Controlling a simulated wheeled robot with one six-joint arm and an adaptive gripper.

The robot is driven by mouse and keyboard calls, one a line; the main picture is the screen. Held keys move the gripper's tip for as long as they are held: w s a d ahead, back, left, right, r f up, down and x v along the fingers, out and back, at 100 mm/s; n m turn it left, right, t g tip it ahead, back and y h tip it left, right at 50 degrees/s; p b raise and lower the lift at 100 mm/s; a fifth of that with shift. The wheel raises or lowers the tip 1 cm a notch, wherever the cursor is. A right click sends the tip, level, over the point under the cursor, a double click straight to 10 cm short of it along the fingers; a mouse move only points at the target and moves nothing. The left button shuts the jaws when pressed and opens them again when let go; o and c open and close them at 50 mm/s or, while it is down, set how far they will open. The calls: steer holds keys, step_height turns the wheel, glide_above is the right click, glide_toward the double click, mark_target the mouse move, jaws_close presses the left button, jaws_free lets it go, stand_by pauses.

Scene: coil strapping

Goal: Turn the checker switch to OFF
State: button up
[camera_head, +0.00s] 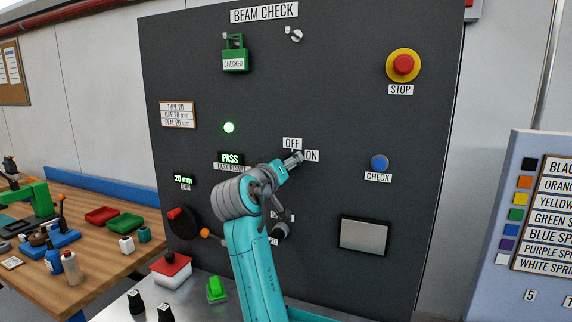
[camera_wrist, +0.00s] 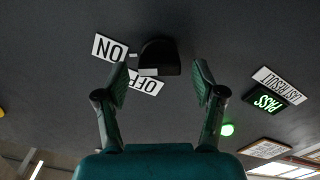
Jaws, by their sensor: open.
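The checker switch is a dark knob (camera_wrist: 158,56) on the black panel, seen in the wrist view with its ON label (camera_wrist: 110,48) and OFF label (camera_wrist: 143,82) beside it. In the head view the OFF label (camera_head: 292,143) and ON label (camera_head: 312,156) show, while my gripper (camera_head: 294,159) mostly hides the knob. In the wrist view my gripper (camera_wrist: 160,77) is open and empty. Its fingers are either side of the knob's line, pointing at the panel; I cannot tell whether they touch it. I cannot tell which label the knob points to.
The BEAM CHECK panel (camera_head: 340,100) carries a lit PASS display (camera_head: 230,158), a green lamp (camera_head: 229,127), a blue CHECK button (camera_head: 379,162), a red STOP button (camera_head: 403,65) and a green CHECKED tag (camera_head: 234,62). A wooden table (camera_head: 100,253) with parts stands at left.

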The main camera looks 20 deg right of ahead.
steer(key=shift+w+d, duration=0.25)
steer(key=shift+w, duration=0.05)
steer(key=c, duration=1.1)
steer(key=shift+c, duration=0.2)
steer(key=shift+n, duration=0.3)
steer(key=n, duration=1.1)
steer(key=shift+a+f, duration=0.15)
steer(key=shift+f, duration=0.1)
steer(key=shift+n, duration=0.3)
